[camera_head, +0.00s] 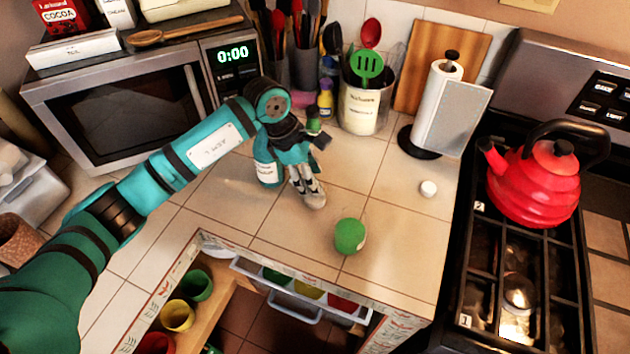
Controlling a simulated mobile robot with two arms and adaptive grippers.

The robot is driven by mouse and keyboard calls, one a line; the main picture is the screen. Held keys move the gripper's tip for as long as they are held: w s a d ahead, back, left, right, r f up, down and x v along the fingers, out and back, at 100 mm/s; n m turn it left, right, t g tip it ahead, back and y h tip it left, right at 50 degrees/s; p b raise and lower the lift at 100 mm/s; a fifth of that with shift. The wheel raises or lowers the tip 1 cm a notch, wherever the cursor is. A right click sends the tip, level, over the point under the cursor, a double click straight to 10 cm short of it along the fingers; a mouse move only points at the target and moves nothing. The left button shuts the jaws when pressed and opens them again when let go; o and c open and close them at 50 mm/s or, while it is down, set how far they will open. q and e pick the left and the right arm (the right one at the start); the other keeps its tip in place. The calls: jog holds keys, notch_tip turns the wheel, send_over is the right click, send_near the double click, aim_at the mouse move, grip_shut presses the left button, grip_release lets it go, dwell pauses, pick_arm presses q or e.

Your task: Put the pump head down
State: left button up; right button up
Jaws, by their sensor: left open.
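My left gripper (310,193) points down over the tiled counter, right of the microwave. It is open, and its fingertips are close together in this view. I cannot make out a pump head at the fingers. A teal bottle with a white label (267,172) stands just left of the gripper, its top hidden behind my arm. A small white round piece (428,188) lies on the counter to the right; I cannot tell what it is. My right gripper is not in view.
A green ball-like object (350,236) sits near the counter's front edge, above an open drawer (295,308). A red kettle (535,185) is on the stove.

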pick_arm(q)
jog(key=b+v, duration=0.2)
jog(key=v, duration=0.8)
jog(key=shift+b, duration=0.35)
